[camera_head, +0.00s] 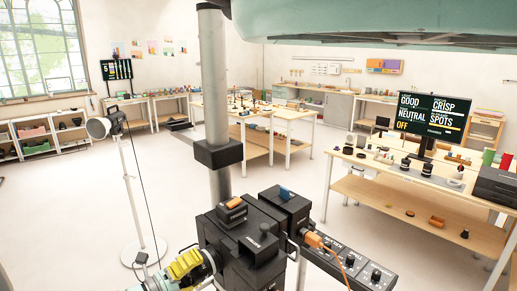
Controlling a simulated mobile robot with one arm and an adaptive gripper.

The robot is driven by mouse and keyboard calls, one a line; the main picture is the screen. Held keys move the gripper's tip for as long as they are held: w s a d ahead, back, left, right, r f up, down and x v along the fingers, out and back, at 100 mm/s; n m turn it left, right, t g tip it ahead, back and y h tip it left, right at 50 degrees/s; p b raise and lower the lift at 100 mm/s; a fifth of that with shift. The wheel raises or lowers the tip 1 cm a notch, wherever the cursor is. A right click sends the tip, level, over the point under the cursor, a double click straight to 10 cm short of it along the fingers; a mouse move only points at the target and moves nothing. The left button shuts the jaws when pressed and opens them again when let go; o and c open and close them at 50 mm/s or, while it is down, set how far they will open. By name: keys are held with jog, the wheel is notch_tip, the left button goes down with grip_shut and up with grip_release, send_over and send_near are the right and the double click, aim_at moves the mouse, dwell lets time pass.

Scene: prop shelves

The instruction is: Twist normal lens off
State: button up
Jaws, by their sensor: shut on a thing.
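A black boxy device (245,237) stands on the pole in the lower middle, close to me. My gripper (190,264), with yellow ribbed fingers, comes in from the bottom left. It is shut around a round lens part (210,258) at the device's left side. The fingers hide most of this part, so I cannot tell whether it is still seated in the device or how far it is turned.
An orange plug with a cable (314,240) sits at a black control bar (350,262) with knobs. A lamp (103,127) on a stand is at left. A screen (428,113) reads GOOD, CRISP, NEUTRAL, SPOTS, OFF above a cluttered bench (400,168). Floor between is clear.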

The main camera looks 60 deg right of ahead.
jog(key=shift+s+d+r, duration=0.15)
jog(key=shift+r, duration=0.05)
jog(key=shift+d+r+n+p, duration=0.1)
jog(key=shift+r+n+p, duration=0.05)
jog(key=shift+n+p, duration=0.35)
jog(key=shift+n, duration=0.7)
jog(key=shift+w+a+f+b, duration=0.15)
jog(key=shift+w+a, duration=0.05)
jog(key=shift+a, duration=0.3)
jog(key=shift+w+a+f+b, duration=0.15)
jog(key=shift+a, duration=0.3)
dwell(1.1)
jog(key=shift+a, duration=0.2)
jog(key=shift+w+a, duration=0.1)
dwell(0.3)
jog(key=shift+b+v, duration=0.3)
jog(key=shift+v, duration=0.95)
jog(key=shift+a, duration=0.1)
jog(key=shift+b+v, duration=0.6)
jog(key=shift+v, duration=1.3)
